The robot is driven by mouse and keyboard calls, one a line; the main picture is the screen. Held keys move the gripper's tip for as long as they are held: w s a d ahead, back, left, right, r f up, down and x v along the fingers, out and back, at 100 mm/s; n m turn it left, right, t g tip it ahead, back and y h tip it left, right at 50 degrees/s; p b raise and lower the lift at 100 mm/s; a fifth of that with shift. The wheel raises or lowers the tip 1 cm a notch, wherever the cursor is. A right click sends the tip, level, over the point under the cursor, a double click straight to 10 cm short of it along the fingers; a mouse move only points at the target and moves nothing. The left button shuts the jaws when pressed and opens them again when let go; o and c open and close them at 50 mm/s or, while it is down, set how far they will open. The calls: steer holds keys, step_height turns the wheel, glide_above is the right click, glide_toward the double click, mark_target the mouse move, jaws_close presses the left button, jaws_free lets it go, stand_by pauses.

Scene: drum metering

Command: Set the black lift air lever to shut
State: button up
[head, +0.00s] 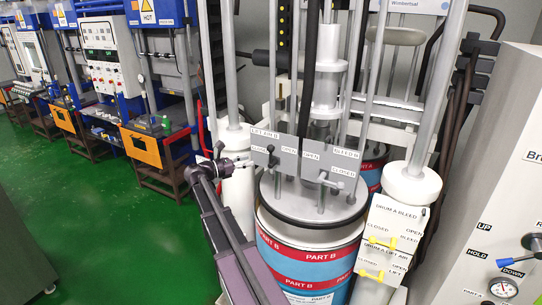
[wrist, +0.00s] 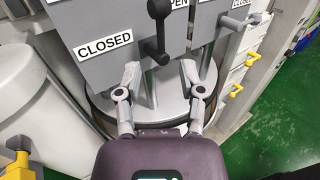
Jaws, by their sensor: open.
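The black lift air lever (head: 271,156) is on a grey plate (head: 262,136) labelled LIFT AIR B in the head view. CLOSED is marked at its left and OPEN at its right. In the wrist view the black lever (wrist: 157,32) stands roughly upright between the two labels, nearer OPEN; I cannot tell its exact setting. My gripper (wrist: 160,76) is open and empty, its two fingertips apart just below the lever in the wrist view. In the head view my gripper (head: 242,162) is left of the lever, in front of the plate.
A second grey plate (head: 343,157), labelled BLEED B, adjoins on the right with a grey lever (head: 326,179). The PART B drum (head: 310,255) stands below. Yellow levers (head: 381,242) are at lower right. A white post (head: 236,185) is close to the arm.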

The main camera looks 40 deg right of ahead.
mark_target(271, 163)
steer(key=d, duration=0.3)
steer(key=s+d, duration=0.1)
steer(key=d, duration=0.2)
steer(key=s+d, duration=0.1)
steer(key=d, duration=0.3)
jaws_close()
